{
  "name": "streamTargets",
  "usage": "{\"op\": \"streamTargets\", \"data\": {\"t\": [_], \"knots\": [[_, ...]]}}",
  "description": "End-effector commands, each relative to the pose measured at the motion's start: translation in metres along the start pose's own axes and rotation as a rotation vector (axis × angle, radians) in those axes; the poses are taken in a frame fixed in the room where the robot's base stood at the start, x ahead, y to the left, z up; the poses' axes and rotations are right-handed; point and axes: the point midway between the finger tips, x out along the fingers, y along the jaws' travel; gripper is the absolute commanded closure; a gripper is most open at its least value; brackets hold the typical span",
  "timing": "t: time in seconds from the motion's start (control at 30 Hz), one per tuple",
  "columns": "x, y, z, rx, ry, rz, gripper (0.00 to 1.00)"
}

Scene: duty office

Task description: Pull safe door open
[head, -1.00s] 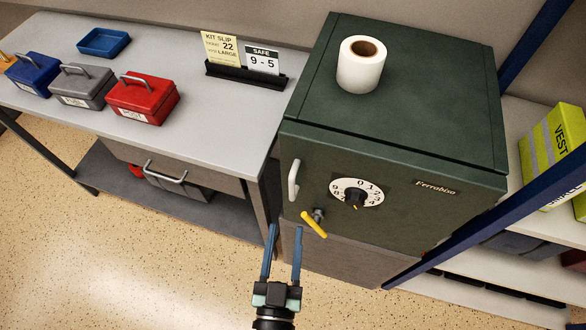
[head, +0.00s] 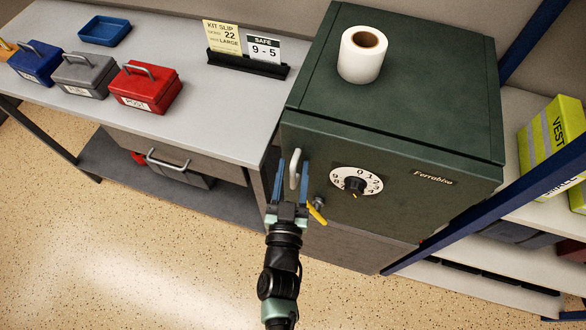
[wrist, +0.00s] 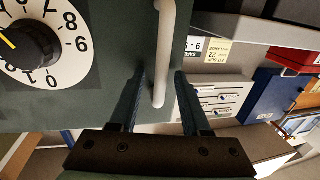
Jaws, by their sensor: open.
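The dark green safe (head: 400,95) stands right of the desk, and its door (head: 410,205) looks shut. A pale vertical bar handle (head: 295,167) is at the door's left edge. My gripper (head: 292,170) is open at the handle, one finger on either side of it in the head view. In the wrist view the handle (wrist: 164,50) runs down between the two fingers, nearer the left one; I cannot tell whether they touch. The white dial (head: 356,181) is right of the handle. The yellow-handled lever (head: 317,214) slants down to the right, partly hidden by my gripper.
A paper roll (head: 361,56) stands on the safe. The desk (head: 190,110) holds a card stand (head: 246,64), a red box (head: 147,88), a grey box (head: 85,75) and a blue box (head: 36,64). A blue post (head: 480,205) rises close by the safe's right side. Floor in front is clear.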

Motion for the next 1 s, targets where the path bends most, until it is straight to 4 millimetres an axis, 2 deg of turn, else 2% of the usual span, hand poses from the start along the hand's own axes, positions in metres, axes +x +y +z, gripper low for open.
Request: {"op": "streamTargets", "data": {"t": [0.1,0.13,0.3,0.37,0.4,1.0], "knots": [[-0.0001,-0.0001,0.0,0.0,0.0,0.0,0.53],[-0.0001,0.0,0.0,0.0,0.0,0.0,0.56],[-0.0002,-0.0001,-0.0002,0.0,0.001,0.0,0.87],[-0.0002,-0.0001,-0.0002,0.0,0.001,0.0,0.98],[-0.0003,-0.0001,-0.0002,0.0,0.001,0.0,1.0],[-0.0003,-0.0001,-0.0003,0.0,0.001,0.0,1.0]]}}
